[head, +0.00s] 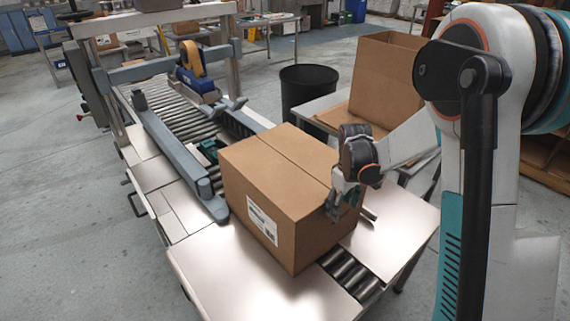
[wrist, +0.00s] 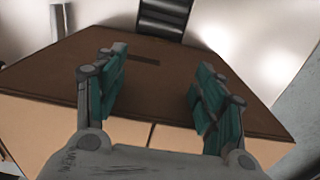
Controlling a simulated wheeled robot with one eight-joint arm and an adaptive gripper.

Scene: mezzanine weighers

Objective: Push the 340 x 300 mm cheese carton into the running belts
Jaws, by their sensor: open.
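The closed brown cheese carton (head: 285,185) stands upright on the steel infeed table, over the rollers, with a white label on its near left face. It sits just short of the machine's side guides. The running belts (head: 206,150) show only partly, at the guide mouth behind the carton. My gripper (head: 335,205) is at the carton's right face, near its near right edge. In the wrist view my gripper (wrist: 155,100) is open, its two teal-padded fingers apart in front of the carton (wrist: 150,75). Whether the fingertips touch the carton I cannot tell.
Grey side guides (head: 170,150) flank the roller lane, under a tape head (head: 190,60). An open empty carton (head: 385,80) stands on a side table at the back right. A black bin (head: 306,92) stands behind. Bare steel tabletop (head: 245,280) lies in front.

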